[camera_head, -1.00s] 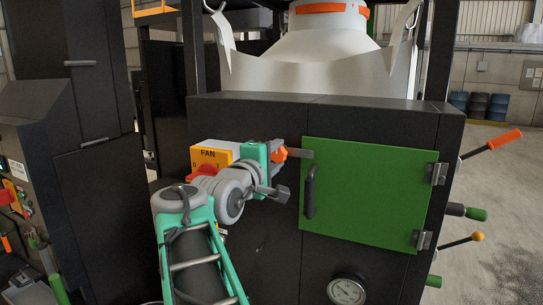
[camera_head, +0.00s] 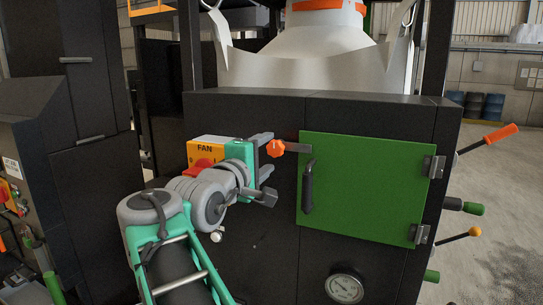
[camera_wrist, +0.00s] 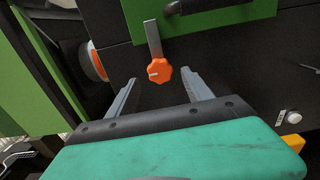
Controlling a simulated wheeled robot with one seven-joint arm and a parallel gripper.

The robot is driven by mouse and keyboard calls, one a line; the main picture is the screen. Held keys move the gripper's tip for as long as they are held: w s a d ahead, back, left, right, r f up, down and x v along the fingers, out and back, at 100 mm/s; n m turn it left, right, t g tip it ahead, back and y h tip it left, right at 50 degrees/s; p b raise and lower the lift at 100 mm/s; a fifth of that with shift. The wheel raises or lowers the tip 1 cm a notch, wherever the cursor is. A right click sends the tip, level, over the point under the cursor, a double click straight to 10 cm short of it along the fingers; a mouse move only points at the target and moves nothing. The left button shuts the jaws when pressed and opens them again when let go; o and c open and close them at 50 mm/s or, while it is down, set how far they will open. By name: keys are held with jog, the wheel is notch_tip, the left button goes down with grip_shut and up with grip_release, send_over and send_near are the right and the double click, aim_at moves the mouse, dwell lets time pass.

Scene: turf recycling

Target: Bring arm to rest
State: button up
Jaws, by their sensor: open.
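My gripper (camera_head: 268,167) is in front of the black machine, just left of the green door (camera_head: 372,188). Its two fingers are spread apart and nothing is between them. An orange knob (camera_head: 276,148) on a metal strip sits at the door's left edge, close to the upper finger in the head view. In the wrist view the gripper (camera_wrist: 157,88) is open, with the orange knob (camera_wrist: 159,73) ahead of the gap between the fingertips. My arm reaches up from the bottom of the head view.
A yellow FAN box (camera_head: 206,151) with a red switch is right behind my wrist. The door has a black handle (camera_head: 308,187). A gauge (camera_head: 345,288) sits below it. Levers with orange (camera_head: 502,137) and green grips stick out at right. Open floor lies further right.

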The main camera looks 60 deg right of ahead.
jog(key=shift+s+a, duration=0.15)
jog(key=shift+a, duration=0.75)
jog(key=shift+s+a, duration=0.1)
jog(key=shift+a, duration=0.75)
